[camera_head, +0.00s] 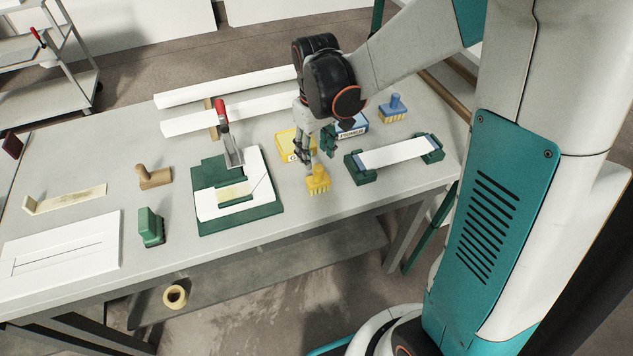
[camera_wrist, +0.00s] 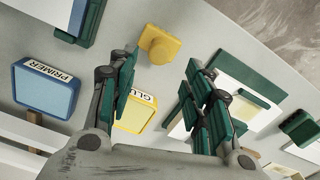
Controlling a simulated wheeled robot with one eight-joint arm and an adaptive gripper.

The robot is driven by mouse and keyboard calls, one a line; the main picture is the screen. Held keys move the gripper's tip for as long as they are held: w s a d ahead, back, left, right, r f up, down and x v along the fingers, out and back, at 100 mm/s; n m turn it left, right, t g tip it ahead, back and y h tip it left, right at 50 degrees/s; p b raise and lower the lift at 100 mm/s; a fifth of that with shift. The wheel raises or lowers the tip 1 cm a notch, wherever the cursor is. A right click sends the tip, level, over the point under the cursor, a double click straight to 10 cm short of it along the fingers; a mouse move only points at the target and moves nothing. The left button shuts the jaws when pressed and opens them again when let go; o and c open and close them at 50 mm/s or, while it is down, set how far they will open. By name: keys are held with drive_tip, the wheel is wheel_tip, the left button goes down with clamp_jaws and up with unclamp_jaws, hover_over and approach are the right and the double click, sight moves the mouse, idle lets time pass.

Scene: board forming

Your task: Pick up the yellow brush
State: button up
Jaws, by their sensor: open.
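The yellow brush (camera_head: 317,181) stands on the table near its front edge, between the green board fixture and the white strip on green blocks. In the wrist view the yellow brush (camera_wrist: 159,44) lies beyond the fingertips, nearer the left finger, with nothing covering it. My gripper (camera_head: 318,150) hangs above and just behind the brush in the head view. In the wrist view my gripper (camera_wrist: 162,68) has its green-padded fingers wide apart with nothing between them. The fingers are apart from the brush.
A yellow glue pad (camera_head: 287,145) and a blue primer pad (camera_head: 351,126) lie close behind the gripper. A blue brush (camera_head: 394,109) stands at the back right. The green fixture (camera_head: 238,217) with a red-handled clamp (camera_head: 222,122) is left; the strip holder (camera_head: 361,177) is right.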

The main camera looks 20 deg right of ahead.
sight(318, 166)
drive_tip(key=shift+s+d+f+b, duration=0.1)
drive_tip(key=shift+f+b, duration=0.5)
drive_tip(key=shift+f, duration=1.05)
drive_tip(key=shift+s+d+f+b, duration=0.1)
drive_tip(key=shift+f+b, duration=0.45)
drive_tip(key=shift+f, duration=1.05)
clamp_jaws()
